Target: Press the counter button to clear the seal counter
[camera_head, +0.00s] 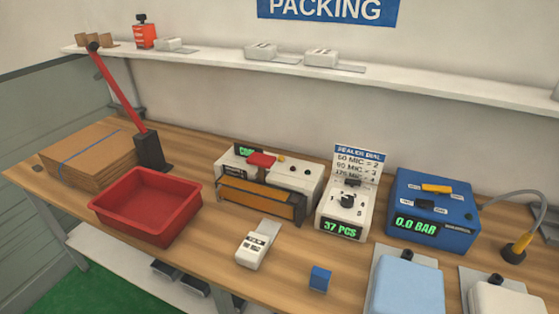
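A white counter unit (331,209) stands on the bench right of centre. Its front display (343,229) reads "37 PCS" in green. A black round knob (347,201) sits on its top face, and a small dark part shows just behind it. I cannot tell which of these is the counter button. A sign (358,162) headed "SEALER DIAL" with several lines of settings stands behind the unit. The white sealer (308,177), with an orange-brown front and a red part on top, is just to the left. Neither of my grippers shows.
A red tray (103,207), flat cardboard (85,160) and a red lever (117,87) are at left. A white handheld device (258,243) and blue block (320,277) lie in front. A blue "0.0 BAR" pump box (464,208) and pale blue pad (405,285) are at right.

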